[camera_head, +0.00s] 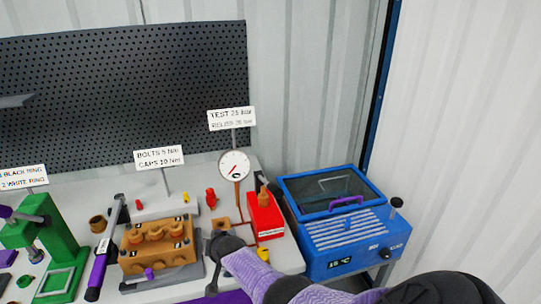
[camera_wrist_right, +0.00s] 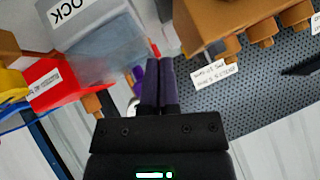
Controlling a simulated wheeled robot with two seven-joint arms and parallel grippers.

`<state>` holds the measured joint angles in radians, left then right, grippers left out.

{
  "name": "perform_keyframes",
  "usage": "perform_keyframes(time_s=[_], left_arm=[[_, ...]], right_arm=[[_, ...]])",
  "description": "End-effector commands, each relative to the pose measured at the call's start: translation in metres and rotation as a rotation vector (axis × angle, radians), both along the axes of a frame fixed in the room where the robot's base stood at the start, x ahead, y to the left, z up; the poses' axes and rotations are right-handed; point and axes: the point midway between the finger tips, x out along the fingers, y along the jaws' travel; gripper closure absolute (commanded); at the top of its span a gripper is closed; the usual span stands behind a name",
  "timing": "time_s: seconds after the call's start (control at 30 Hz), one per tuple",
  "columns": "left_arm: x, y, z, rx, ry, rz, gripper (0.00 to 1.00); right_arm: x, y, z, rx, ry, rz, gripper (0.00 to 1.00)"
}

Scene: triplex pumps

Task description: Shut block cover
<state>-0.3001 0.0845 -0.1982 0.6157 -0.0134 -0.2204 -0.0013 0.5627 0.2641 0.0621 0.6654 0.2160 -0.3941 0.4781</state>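The orange-brown pump block (camera_head: 158,246) stands on a grey base on the bench, with several round brown knobs on top. It also shows at the upper right of the right wrist view (camera_wrist_right: 222,18). A grey see-through cover-like box (camera_wrist_right: 92,38) with a label ending in "OCK" is left of my right fingers in the wrist view; its hinge and exact seating are hidden. My right gripper (camera_head: 222,242) is just right of the block; its fingers (camera_wrist_right: 160,68) are together. My left gripper is not seen.
A red box (camera_head: 265,216) and a dial gauge (camera_head: 234,165) stand behind my right gripper. A blue unit (camera_head: 345,235) with a clear lid is at right. A green press (camera_head: 45,235) is at left. A pegboard (camera_head: 120,90) stands behind. The bench is crowded.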

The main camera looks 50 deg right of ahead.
Motion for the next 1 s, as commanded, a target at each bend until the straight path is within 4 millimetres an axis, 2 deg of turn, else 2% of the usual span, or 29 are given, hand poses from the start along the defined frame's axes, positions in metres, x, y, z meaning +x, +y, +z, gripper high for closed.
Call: perform_keyframes(time_s=[0.17, 0.37, 0.5, 0.63, 0.83, 0.97, 1.0], left_arm=[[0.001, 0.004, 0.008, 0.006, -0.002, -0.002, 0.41], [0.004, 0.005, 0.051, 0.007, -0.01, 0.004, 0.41], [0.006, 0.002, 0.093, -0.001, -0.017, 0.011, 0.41], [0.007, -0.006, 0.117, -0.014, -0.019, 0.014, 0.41], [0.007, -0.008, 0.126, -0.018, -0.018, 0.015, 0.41], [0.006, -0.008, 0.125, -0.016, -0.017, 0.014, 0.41], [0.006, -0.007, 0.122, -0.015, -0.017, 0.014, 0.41]], right_arm=[[-0.001, 0.001, 0.007, 0.002, 0.004, 0.001, 1.0], [0.0, -0.001, 0.053, 0.0, -0.001, 0.002, 1.0], [-0.022, 0.015, 0.08, 0.003, -0.001, 0.003, 1.0], [-0.043, 0.028, 0.101, 0.003, -0.001, 0.002, 1.0], [-0.058, 0.038, 0.111, 0.0, -0.001, 0.001, 1.0], [-0.06, 0.039, 0.111, -0.001, 0.0, 0.001, 1.0], [-0.061, 0.039, 0.105, -0.002, 0.007, 0.005, 1.0]])
